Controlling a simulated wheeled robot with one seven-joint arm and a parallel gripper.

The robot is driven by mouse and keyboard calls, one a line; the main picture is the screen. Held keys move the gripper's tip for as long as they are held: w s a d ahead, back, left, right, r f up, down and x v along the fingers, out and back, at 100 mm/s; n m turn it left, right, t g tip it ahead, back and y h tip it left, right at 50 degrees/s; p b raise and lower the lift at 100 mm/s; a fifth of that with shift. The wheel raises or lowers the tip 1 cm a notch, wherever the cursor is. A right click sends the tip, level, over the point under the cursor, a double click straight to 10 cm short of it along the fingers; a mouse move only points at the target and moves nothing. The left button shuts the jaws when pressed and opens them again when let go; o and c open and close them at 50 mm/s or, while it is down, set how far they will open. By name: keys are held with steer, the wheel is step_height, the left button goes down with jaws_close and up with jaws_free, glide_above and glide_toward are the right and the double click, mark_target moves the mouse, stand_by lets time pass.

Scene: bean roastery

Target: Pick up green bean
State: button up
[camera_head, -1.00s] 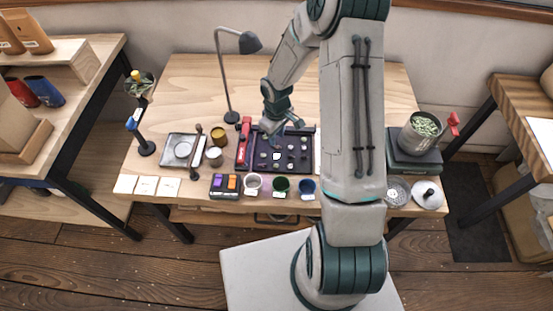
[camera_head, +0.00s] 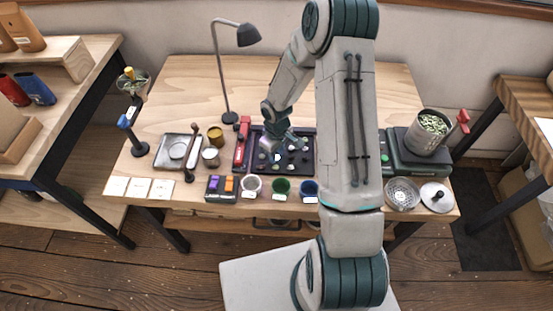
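The dark sorting tray (camera_head: 309,165) lies in the middle of the table with several small beans in its spots. The beans are too small for me to tell which one is green. My gripper (camera_head: 275,153) is low over the left part of this tray and covers some of its spots. Its fingers are too small and blurred to show whether they are open or hold anything. More green beans (camera_head: 434,124) fill a metal pot (camera_head: 426,139) at the right of the table, away from my gripper.
A red tool (camera_head: 242,143) lies along the tray's left side. White, green (camera_head: 281,187) and blue (camera_head: 309,188) cups stand in front of the tray. A desk lamp (camera_head: 229,105) rises behind left. The back left of the table is clear.

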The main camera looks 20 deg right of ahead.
jaws_close()
steer(key=shift+r, duration=0.15)
